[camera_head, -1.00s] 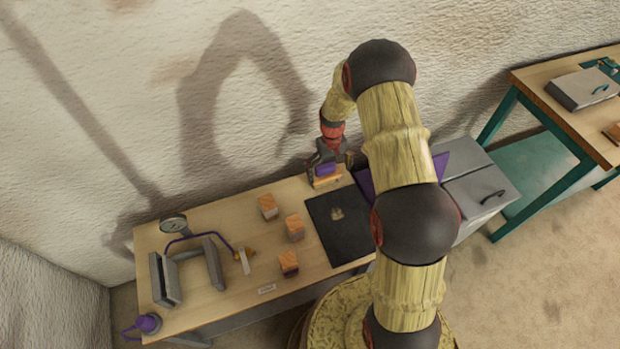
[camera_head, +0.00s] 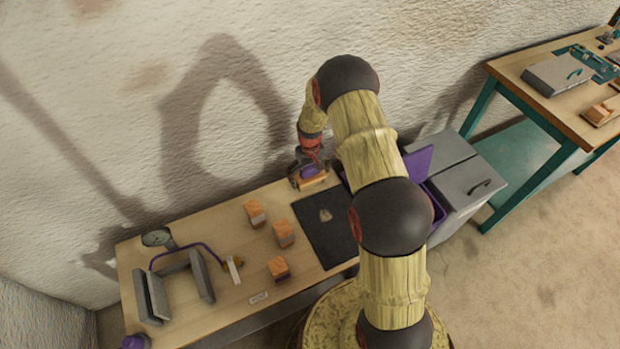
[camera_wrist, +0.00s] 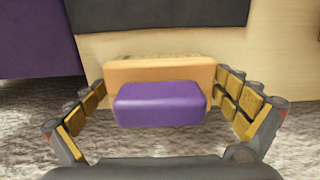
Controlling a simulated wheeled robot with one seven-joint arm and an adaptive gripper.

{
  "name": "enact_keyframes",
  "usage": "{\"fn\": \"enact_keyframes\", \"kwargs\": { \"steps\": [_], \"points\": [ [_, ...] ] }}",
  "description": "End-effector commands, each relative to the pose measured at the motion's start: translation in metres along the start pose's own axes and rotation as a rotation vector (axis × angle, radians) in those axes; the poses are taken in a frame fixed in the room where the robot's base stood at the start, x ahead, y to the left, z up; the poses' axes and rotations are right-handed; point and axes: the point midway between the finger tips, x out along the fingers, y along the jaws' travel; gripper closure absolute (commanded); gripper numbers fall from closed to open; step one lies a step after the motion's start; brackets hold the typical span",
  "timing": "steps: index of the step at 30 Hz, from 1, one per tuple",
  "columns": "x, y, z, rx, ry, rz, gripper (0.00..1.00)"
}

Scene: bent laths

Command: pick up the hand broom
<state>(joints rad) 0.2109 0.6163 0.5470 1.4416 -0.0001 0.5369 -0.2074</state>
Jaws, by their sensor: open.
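The hand broom, as I take it, is a purple block on a longer orange wooden piece. It sits at the back edge of the workbench, by the wall, in the head view (camera_head: 313,182). In the wrist view it fills the middle, the purple part (camera_wrist: 160,104) in front of the wooden part. My gripper (camera_wrist: 160,88) is open, with one finger to the left and one to the right of it. Gaps show between the fingers and the purple part. Contact with the wooden part's ends is hard to tell. Its underside is hidden.
A dark mat (camera_head: 323,232) lies beside it on the workbench (camera_head: 215,300). Several wooden blocks (camera_head: 284,234) and a grey stand (camera_head: 152,297) are to the left. A grey cabinet (camera_head: 468,188) with a purple panel is close on the right. The wall is just behind.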

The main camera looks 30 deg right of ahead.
Motion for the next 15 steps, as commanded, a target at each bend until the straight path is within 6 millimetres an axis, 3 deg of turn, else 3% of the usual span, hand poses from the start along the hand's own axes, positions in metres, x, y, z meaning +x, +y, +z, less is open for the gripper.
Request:
{"fn": "enact_keyframes", "kwargs": {
  "steps": [4, 15],
  "points": [
    [-0.0015, 0.0001, -0.0004, 0.000, 0.001, 0.000, 0.00],
    [-0.0014, 0.0000, -0.0001, 0.000, 0.000, 0.000, 0.21]
  ]
}}
